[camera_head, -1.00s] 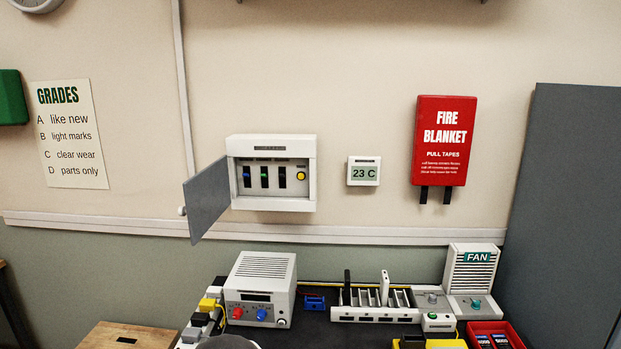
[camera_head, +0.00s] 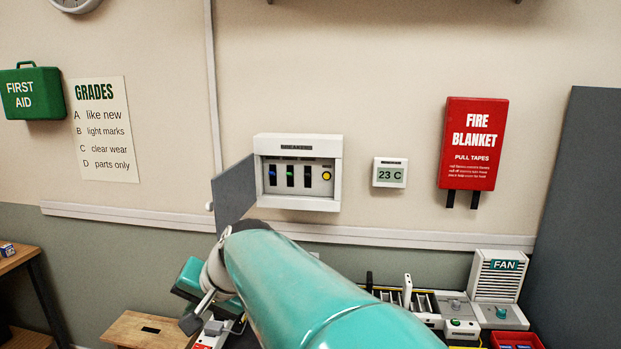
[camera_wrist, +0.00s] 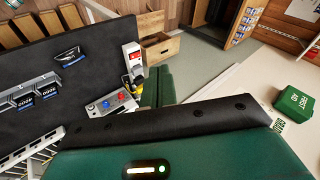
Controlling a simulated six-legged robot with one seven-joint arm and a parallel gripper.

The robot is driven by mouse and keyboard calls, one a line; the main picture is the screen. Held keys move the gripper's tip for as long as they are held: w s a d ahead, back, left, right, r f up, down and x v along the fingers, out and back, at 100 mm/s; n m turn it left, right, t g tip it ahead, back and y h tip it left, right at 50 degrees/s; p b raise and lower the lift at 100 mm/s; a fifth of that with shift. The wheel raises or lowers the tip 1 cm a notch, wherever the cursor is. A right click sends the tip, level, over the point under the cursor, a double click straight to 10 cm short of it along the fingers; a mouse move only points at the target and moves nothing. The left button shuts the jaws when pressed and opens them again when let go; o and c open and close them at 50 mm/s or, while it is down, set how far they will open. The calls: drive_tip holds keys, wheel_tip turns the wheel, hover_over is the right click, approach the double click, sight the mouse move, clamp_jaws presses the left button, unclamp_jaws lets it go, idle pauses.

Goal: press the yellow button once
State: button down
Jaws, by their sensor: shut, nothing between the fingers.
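The yellow button (camera_head: 326,176) is a small round knob at the right end of the panel inside the white breaker box (camera_head: 298,204) on the wall. The box's grey door (camera_head: 235,190) hangs open to the left. Nothing covers the button in the head view. My gripper (camera_wrist: 158,86) shows in the wrist view as two green fingers shut together, with nothing between them. In the head view my teal arm reaches up from the bottom, with its wrist end low and left of the box, well apart from the button.
Three dark switches sit left of the button. A thermostat (camera_head: 390,173) and a red fire blanket case (camera_head: 473,145) are on the wall to the right. A fan unit (camera_head: 499,281) stands on the bench below. A power supply (camera_wrist: 112,103) shows in the wrist view.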

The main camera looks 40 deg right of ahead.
sight(327, 176)
drive_tip(key=w+d+r+m+t, duration=0.2)
drive_tip(key=w+d+m, duration=0.3)
drive_tip(key=d, duration=0.4)
drive_tip(key=w+d+r+m+t, duration=0.3)
drive_tip(key=w+d+m, duration=0.1)
drive_tip(key=w+d, duration=0.4)
drive_tip(key=s+d+r+m+t+h, duration=0.1)
drive_tip(key=d+m+t+h, duration=0.3)
drive_tip(key=d, duration=2.2)
drive_tip(key=r+m, duration=0.1)
drive_tip(key=m, duration=0.5)
drive_tip(key=shift+d+t+h, duration=0.3)
drive_tip(key=shift+d+t, duration=0.05)
drive_tip(key=shift+t, duration=0.05)
drive_tip(key=shift+d, duration=0.1)
drive_tip(key=w+d, duration=0.2)
drive_tip(key=d, duration=0.1)
drive_tip(key=w+d, duration=0.3)
drive_tip(key=shift+w+d, duration=0.1)
drive_tip(key=shift+d, duration=0.05)
drive_tip(key=shift+w+d, duration=0.1)
drive_tip(key=shift+d, duration=0.05)
drive_tip(key=shift+d, duration=0.1)
